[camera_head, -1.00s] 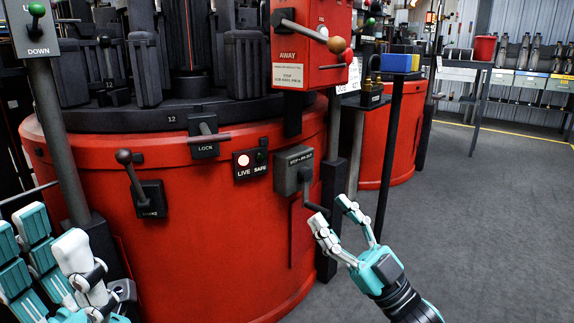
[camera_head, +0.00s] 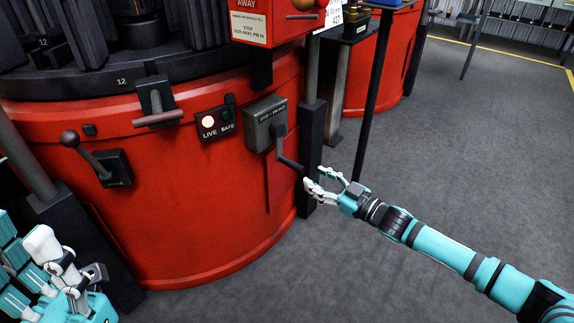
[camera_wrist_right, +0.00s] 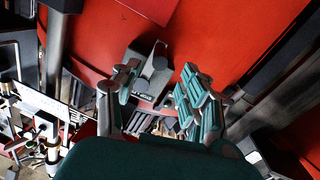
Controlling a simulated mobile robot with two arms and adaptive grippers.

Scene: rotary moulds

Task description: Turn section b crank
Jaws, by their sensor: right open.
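A grey box (camera_head: 264,116) with a dark crank (camera_head: 287,160) is mounted on the red round base, right of the LIVE/SAFE panel. The crank arm slopes down to the right from the box. I cannot read clearly whether its label names section b. My right gripper (camera_head: 322,181) is open, its fingers close to the crank's lower end; contact cannot be told. In the right wrist view a grey box with a crank (camera_wrist_right: 150,75) shows beyond the open fingers. My left gripper (camera_head: 50,268) is at the lower left, partly cut off, away from the crank.
The red base (camera_head: 190,235) also carries a ball-ended lever (camera_head: 86,155), a LOCK T-handle (camera_head: 156,105) and the LIVE/SAFE panel (camera_head: 216,123), its LIVE lamp lit. A dark post (camera_head: 307,150) stands just behind the crank.

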